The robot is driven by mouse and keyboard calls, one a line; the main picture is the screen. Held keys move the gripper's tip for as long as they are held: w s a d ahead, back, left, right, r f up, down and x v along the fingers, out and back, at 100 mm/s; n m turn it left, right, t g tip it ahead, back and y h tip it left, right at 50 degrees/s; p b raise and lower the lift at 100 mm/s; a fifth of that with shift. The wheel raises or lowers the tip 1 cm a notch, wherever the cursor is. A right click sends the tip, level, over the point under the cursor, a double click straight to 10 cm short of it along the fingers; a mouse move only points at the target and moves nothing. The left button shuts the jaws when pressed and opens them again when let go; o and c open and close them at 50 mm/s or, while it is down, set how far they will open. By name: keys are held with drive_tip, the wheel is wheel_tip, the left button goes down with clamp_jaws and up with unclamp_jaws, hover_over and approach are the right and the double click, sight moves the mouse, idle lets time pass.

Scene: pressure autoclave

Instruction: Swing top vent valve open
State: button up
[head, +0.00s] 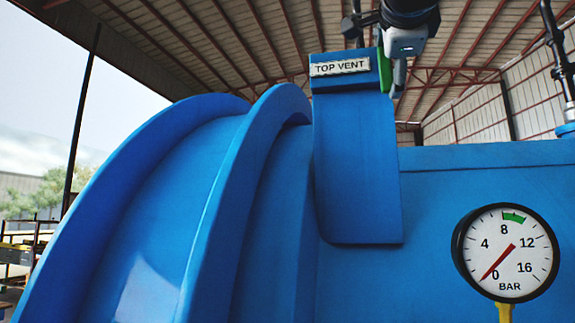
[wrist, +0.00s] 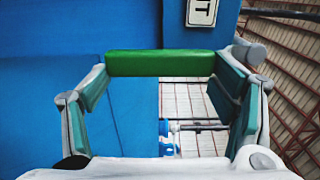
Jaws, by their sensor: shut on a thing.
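The top vent valve shows as a green handle (head: 384,70) beside the white "TOP VENT" label (head: 340,67), above the blue vessel. In the wrist view the green handle (wrist: 160,64) lies crosswise between the two teal-padded fingers. My gripper (head: 397,80) comes down from above at the handle's right side in the head view. In the wrist view my gripper (wrist: 168,68) is shut on the handle, a finger at each end. The valve body and the handle's pivot are hidden.
The blue vessel (head: 470,180) with its large flange ring (head: 225,190) fills the lower view. A pressure gauge (head: 506,253) has its needle near 0 bar. A dark upright rod (head: 557,50) stands at the far right. Open air lies above the vessel.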

idle(0.4)
drive_tip(key=o, duration=1.7)
drive_tip(key=shift+w+a, duration=0.1)
